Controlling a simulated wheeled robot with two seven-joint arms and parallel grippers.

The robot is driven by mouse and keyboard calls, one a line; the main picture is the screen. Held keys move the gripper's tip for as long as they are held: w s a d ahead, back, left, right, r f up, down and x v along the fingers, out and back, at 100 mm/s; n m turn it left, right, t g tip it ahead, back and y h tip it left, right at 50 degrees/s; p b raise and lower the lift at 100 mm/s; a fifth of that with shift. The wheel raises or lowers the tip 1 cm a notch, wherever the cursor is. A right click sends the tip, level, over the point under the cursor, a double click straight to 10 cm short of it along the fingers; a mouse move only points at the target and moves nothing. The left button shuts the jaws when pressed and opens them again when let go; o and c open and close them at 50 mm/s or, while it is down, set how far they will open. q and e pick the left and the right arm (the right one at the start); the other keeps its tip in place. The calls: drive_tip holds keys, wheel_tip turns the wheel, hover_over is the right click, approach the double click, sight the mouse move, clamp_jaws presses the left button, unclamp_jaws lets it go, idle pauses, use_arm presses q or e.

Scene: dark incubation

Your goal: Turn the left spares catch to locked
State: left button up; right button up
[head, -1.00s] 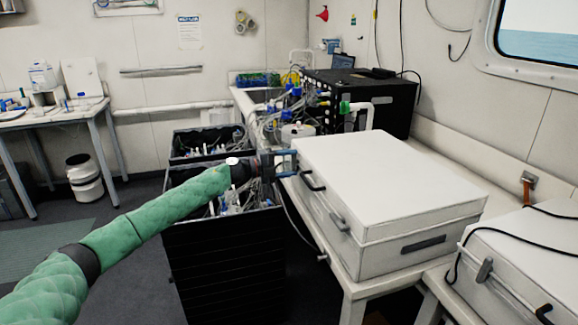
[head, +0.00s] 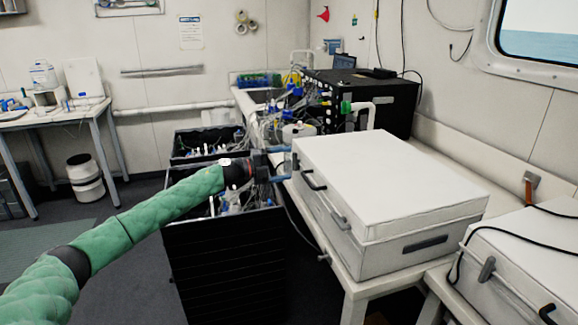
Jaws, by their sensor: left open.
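A white lidded case (head: 390,190) stands on the bench, its lid down. Its left-facing front carries a black handle (head: 313,181) and a grey catch (head: 340,221) lower along the lid seam, set at a slant. My left gripper (head: 286,163) is open and empty at the far end of that front, beside the case's far corner. It may hide another catch there; I cannot tell whether it touches the case. My right gripper is not in view.
A second white case (head: 530,255) stands at the lower right with its own grey catch (head: 487,269). Black crates (head: 225,265) of bottles and tubing stand under my left forearm. A black instrument box (head: 365,98) and cables are behind.

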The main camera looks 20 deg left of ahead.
use_arm(q)
drive_tip(key=b+v, duration=0.1)
drive_tip(key=v, duration=0.4)
drive_tip(key=shift+s, duration=0.15)
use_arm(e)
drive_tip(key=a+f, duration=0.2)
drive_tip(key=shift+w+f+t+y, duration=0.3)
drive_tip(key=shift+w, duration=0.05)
use_arm(q)
drive_tip(key=shift+a, duration=0.1)
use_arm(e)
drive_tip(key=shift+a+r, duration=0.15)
